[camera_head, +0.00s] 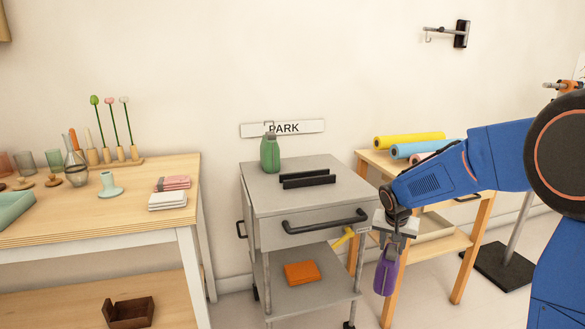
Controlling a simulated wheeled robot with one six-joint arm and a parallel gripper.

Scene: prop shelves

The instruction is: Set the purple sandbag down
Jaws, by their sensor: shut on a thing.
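The purple sandbag (386,276) hangs below my gripper (392,241), which is shut on its top. My arm reaches in from the right side. The fingertips are small here and partly hidden by the bag's top. I cannot tell the bag's exact height above the floor.
The grey cart (262,200) carries a green bottle (270,154), black bars (306,181) and, on its lower shelf, an orange cloth (301,273). A wooden table (100,228) with vases stands left. Colored rolls (409,140) lie on the right table (462,243).

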